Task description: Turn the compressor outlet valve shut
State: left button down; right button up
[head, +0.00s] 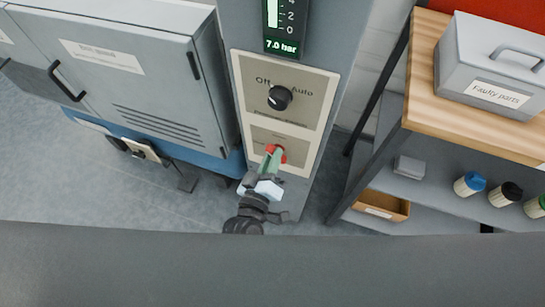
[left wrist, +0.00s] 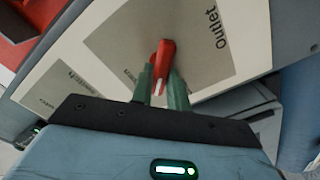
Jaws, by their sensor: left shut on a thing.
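The compressor outlet valve has a red handle (head: 276,150) on the lower plate of the grey column, below the black Off/Auto knob (head: 279,97). In the left wrist view the red handle (left wrist: 163,60) stands out in front of a plate marked "Outlet" (left wrist: 215,50). My left gripper (head: 272,160) is at the valve, its green fingers shut on the red handle. The fingers (left wrist: 162,84) show on both sides of the handle in the left wrist view. Part of the handle is hidden between them. My right gripper is not in view.
A gauge display (head: 285,30) above reads 7.0 bar. A grey cabinet (head: 130,70) stands left of the column. At right, a wooden-topped bench (head: 424,75) holds a grey "Faulty parts" box (head: 490,65), with several capped containers and an open-topped box (head: 382,205) lower down.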

pick_arm(q)
jog(key=shift+a+f+n+b, duration=0.15)
jog(key=shift+n+b, duration=0.5)
jog(key=shift+n, duration=1.6)
jog(key=shift+d+f+n+b, duration=0.15)
jog(key=shift+n+b, duration=0.5)
jog(key=shift+n, duration=1.6)
jog(key=shift+a, duration=0.1)
jog(key=c, duration=1.4)
grip_release()
jog(key=shift+o, duration=0.2)
jog(key=v, duration=0.7)
jog(key=shift+s, duration=0.35)
jog(key=shift+a, duration=0.1)
